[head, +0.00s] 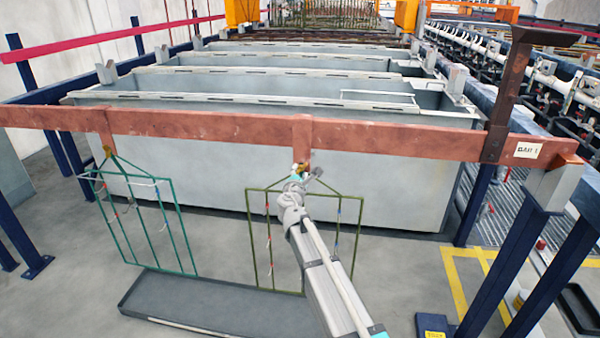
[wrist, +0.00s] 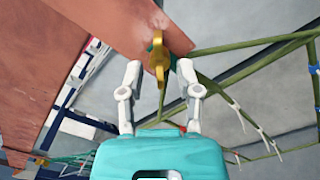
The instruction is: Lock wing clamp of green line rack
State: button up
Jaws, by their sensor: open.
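A rack with an olive-green frame (head: 250,243) hangs from the copper-coloured bar (head: 400,139) near its middle. Its brass wing clamp (wrist: 158,58) sits at the bar's lower edge in the wrist view, with its wing pointing down between my fingers. In the head view the clamp is small and partly hidden by my gripper (head: 303,178). My gripper (wrist: 160,78) is open, with one finger on each side of the wing and visible gaps on both sides. A second rack, teal green (head: 152,222), hangs further left from its own brass clamp (head: 107,146).
A grey tray (head: 175,307) lies on the floor below the racks. Grey tanks (head: 210,165) stand behind the bar. A dark upright (head: 507,95) and blue posts (head: 525,260) stand at the right.

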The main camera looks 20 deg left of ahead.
jog(key=shift+w+a, duration=0.1)
jog(key=shift+w, duration=0.3)
grip_shut()
